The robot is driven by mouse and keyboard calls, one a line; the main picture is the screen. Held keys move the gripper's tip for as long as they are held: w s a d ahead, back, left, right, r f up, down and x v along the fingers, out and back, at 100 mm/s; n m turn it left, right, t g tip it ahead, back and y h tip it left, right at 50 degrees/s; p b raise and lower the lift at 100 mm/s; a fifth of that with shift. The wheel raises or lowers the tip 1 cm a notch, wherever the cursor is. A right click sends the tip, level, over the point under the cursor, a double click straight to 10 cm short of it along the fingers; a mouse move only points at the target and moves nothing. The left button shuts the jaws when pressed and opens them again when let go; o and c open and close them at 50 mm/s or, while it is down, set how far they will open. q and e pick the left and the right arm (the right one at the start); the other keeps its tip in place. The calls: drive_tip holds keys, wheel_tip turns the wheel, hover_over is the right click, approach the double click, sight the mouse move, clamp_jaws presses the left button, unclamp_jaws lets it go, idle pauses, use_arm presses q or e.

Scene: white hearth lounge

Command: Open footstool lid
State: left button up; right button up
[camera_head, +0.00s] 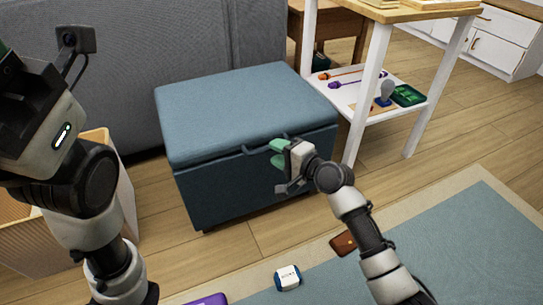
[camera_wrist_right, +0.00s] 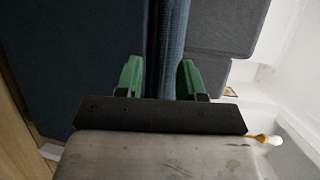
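The footstool (camera_head: 240,185) is a dark blue box with a lighter blue padded lid (camera_head: 240,105), standing in front of the sofa. The lid lies flat and closed. A dark loop handle (camera_head: 258,147) shows at its front edge. My right gripper (camera_head: 279,150), with green fingers, is at the lid's front edge beside the handle. In the right wrist view the fingers (camera_wrist_right: 160,80) are apart, one on each side of the blue lid edge (camera_wrist_right: 167,45); whether they touch it is unclear. My left gripper is mostly cut off at the left edge; only a bit of green (camera_head: 4,47) shows.
A grey sofa (camera_head: 130,75) stands behind the footstool. A white-legged table (camera_head: 368,80) with a lower shelf of small items is close on the right. A wooden crate (camera_head: 120,190) stands at left. A white box (camera_head: 287,278) and a brown wallet (camera_head: 343,243) lie on the rug.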

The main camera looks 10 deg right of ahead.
drive_tip(key=shift+b+x, duration=0.45)
drive_tip(key=shift+x, duration=0.9)
clamp_jaws()
